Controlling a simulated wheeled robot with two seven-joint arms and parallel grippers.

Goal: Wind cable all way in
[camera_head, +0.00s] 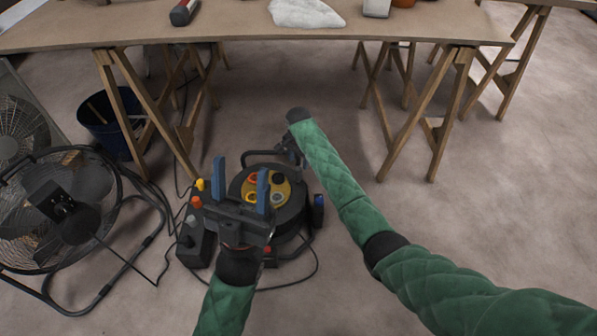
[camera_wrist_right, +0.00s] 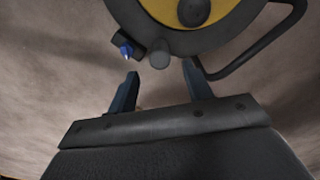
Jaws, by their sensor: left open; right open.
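The cable reel (camera_head: 291,218) stands on the floor, a dark drum with a yellow centre face and dark frame. The drum also shows in the right wrist view (camera_wrist_right: 255,20). Black cable (camera_head: 317,262) loops on the floor at the reel's front right. My left gripper (camera_head: 241,172) is open, its blue fingers upright over the reel's left side in the head view; no contact is clear. My right gripper (camera_wrist_right: 160,82) is open at the reel's far side. A dark round knob (camera_wrist_right: 160,54) shows just beyond the gap between its fingertips, apart from both. In the head view my right arm mostly hides that gripper.
A dark box with coloured parts (camera_head: 195,243) sits left of the reel. A floor fan (camera_head: 70,205) and its cord lie farther left. A blue bucket (camera_head: 105,128) stands under the trestle table (camera_head: 230,27), whose legs flank the reel. Floor at right is clear.

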